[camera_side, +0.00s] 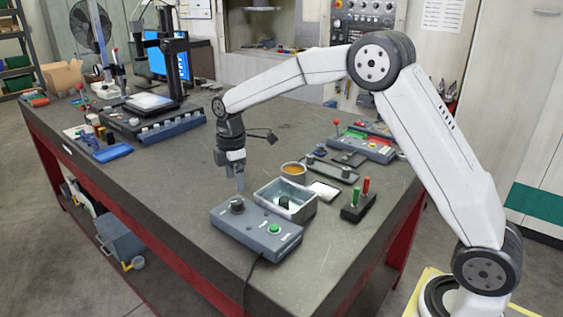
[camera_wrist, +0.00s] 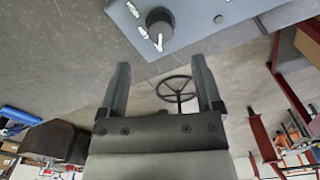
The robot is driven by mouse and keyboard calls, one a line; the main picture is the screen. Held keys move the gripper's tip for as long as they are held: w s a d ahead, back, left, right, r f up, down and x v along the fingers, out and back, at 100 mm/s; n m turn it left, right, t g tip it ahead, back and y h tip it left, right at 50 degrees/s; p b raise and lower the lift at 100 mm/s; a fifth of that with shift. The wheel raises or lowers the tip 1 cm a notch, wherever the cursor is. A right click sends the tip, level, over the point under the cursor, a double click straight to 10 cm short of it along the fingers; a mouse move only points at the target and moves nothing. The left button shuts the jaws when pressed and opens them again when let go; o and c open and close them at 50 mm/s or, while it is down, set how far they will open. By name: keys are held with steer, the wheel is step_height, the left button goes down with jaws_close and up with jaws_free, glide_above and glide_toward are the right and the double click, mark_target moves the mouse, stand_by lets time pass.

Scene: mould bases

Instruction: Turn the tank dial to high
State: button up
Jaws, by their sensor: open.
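The dial (camera_side: 237,206) is a dark round knob on the left part of a blue-grey control box (camera_side: 258,240). A green button (camera_side: 274,228) sits on the same box to its right. In the wrist view the dial (camera_wrist: 160,20) is at the top, with small white labels beside it; they are too small to read. My gripper (camera_side: 240,190) points down just above the dial in the side view. In the wrist view my gripper (camera_wrist: 162,66) is open and empty, and the dial lies beyond its fingertips.
An open grey tank (camera_side: 268,196) stands right behind the control box. A black block with red and green levers (camera_side: 357,207) and an orange-filled round pot (camera_side: 293,172) are close by. A cable (camera_side: 250,275) runs off the front table edge. The table left of the box is clear.

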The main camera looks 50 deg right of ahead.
mark_target(237, 201)
steer(key=shift+f, duration=3.35)
jaws_close()
